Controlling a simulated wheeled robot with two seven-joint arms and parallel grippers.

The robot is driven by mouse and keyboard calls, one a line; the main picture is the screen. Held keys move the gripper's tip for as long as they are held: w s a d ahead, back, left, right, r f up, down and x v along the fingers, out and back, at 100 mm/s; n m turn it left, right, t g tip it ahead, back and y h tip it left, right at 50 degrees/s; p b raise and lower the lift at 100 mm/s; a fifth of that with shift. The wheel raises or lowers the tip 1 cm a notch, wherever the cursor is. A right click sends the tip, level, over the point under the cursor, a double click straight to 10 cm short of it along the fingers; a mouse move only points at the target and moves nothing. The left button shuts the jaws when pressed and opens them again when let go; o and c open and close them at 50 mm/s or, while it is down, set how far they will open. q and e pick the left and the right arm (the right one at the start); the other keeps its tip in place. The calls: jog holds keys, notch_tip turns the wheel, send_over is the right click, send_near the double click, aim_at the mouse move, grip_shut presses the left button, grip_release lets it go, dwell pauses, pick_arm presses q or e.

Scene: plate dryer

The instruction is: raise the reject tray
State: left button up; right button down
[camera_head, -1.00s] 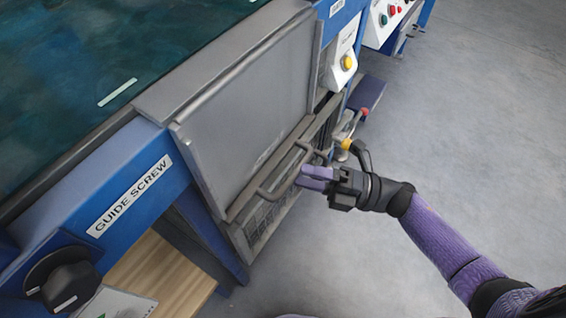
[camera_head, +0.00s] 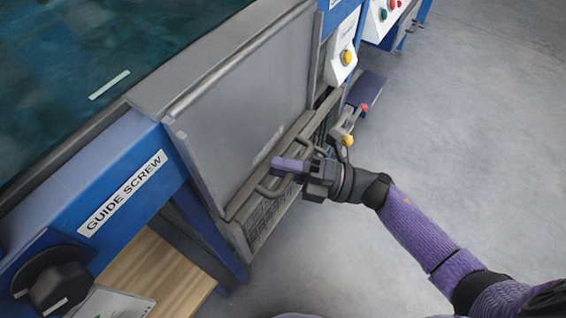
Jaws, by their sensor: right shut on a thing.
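The reject tray (camera_head: 245,112) is a grey metal panel that stands steeply tilted against the side of the blue machine. A bar handle (camera_head: 265,190) runs along its lower edge. My right gripper (camera_head: 284,165) is at this handle, with its purple fingers shut on the bar near its middle. The fingers hide part of the bar. My left gripper is not in view.
A black knob (camera_head: 60,287) sits at lower left below the GUIDE SCREW label (camera_head: 122,193). The grey floor at right is clear.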

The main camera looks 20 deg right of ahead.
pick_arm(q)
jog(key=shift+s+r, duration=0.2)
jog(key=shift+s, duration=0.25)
pick_arm(e)
jog(key=shift+w+r, duration=0.1)
jog(key=shift+r, duration=0.25)
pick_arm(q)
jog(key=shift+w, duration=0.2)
